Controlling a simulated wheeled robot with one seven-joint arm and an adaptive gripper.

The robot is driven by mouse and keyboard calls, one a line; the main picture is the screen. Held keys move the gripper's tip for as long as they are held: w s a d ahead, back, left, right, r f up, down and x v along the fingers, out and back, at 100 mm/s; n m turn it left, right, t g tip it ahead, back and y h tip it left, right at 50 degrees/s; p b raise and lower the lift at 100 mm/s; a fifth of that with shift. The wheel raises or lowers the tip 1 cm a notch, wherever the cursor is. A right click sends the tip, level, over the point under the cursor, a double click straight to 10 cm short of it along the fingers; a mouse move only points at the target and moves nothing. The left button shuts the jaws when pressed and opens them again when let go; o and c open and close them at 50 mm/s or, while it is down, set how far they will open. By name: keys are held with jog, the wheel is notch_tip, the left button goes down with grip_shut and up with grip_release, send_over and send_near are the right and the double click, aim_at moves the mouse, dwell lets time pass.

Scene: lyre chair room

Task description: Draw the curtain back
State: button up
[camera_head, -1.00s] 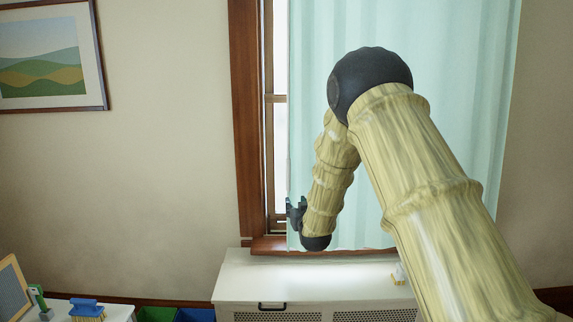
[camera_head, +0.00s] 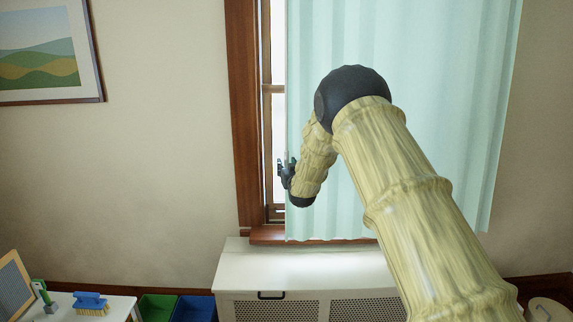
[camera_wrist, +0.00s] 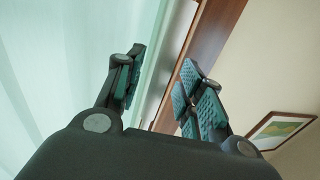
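The pale teal curtain (camera_head: 430,90) hangs over most of the window, and its left edge leaves a narrow strip of window (camera_head: 277,110) uncovered. My gripper (camera_head: 284,168) is at this left edge, low on the curtain. In the wrist view my gripper (camera_wrist: 163,62) is open, its two fingers well apart. The curtain (camera_wrist: 60,60) fills the left there, behind the left finger. Its edge shows in the gap between the fingers, and I cannot tell whether the cloth touches either finger. My arm hides part of the curtain in the head view.
The brown window frame (camera_head: 244,120) borders the strip. A white cabinet (camera_head: 300,268) with mesh panels stands below the window. A white table (camera_head: 115,306) with a blue brush (camera_head: 89,300) is at lower left, beside green (camera_head: 158,308) and blue (camera_head: 195,309) bins. A picture (camera_head: 40,55) hangs left.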

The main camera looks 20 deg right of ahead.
jog(key=shift+w, duration=0.65)
jog(key=shift+c, duration=0.3)
grip_shut()
